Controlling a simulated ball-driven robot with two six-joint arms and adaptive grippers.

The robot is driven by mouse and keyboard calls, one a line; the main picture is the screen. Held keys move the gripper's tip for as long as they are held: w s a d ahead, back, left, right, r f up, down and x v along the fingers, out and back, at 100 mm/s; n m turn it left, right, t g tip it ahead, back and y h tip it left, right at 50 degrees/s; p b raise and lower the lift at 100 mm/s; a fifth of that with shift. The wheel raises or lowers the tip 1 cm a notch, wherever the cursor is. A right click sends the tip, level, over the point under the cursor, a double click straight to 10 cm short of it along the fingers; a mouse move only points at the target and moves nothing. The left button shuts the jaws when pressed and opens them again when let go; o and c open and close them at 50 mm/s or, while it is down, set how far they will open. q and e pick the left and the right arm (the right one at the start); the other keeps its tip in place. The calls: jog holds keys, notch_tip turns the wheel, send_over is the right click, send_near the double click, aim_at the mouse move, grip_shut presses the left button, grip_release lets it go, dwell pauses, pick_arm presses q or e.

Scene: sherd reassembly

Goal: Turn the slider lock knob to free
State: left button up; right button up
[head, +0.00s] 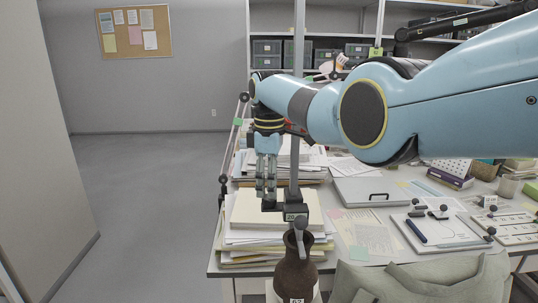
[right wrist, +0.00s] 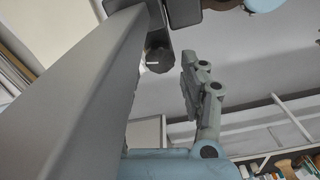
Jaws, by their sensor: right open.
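The slider lock knob (right wrist: 159,62) is dark and ribbed with a pale line across its face, close to a grey beam in the right wrist view. In the head view, a dark slider block (head: 296,214) with a tag reading 20 sits on an upright post. A dark part, probably the knob (head: 268,205), sticks out on the block's left. My right gripper (head: 266,190) points down just above that part, open and empty. Its fingers also show in the right wrist view (right wrist: 198,88), to the right of the knob and apparently apart from it. My left gripper is out of view.
A brown narrow-necked jar (head: 294,274) stands below the slider. Paper stacks (head: 255,232) lie behind the post. A grey case (head: 372,192) and a clipboard (head: 440,231) are further right. The floor at left is clear.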

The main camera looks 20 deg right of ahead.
notch_tip(320, 180, up, 9)
dwell(0.3)
